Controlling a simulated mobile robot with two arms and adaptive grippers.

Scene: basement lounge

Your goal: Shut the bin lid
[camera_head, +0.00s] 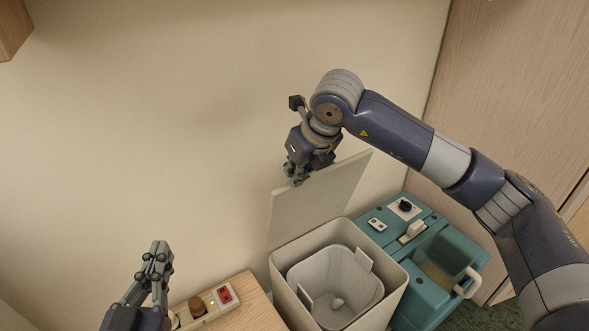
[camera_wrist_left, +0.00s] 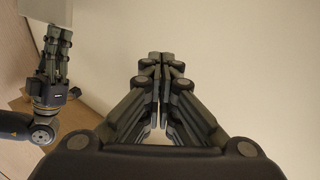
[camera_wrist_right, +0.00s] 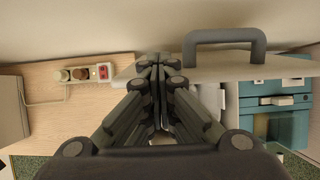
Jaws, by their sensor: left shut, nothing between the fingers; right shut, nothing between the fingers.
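The bin (camera_head: 282,274) is a pale, square-topped container with a grey inner bucket (camera_head: 335,280) inside. Its lid (camera_head: 318,200) stands raised and open at the bin's back, near the wall. My right gripper (camera_head: 297,181) is shut and empty at the lid's upper left edge; I cannot tell whether it touches. In the right wrist view the right fingertips (camera_wrist_right: 160,60) are over the pale lid (camera_wrist_right: 205,68). My left gripper (camera_head: 161,248) is shut and empty, low at the left, apart from the bin. The left fingertips also show in the left wrist view (camera_wrist_left: 160,58).
A wooden surface (camera_head: 258,308) with a power strip (camera_head: 210,302) stands left of the bin. A teal unit (camera_head: 425,285) with a handle stands close on its right. The wall (camera_head: 150,120) is behind. A grey handle (camera_wrist_right: 224,38) shows in the right wrist view.

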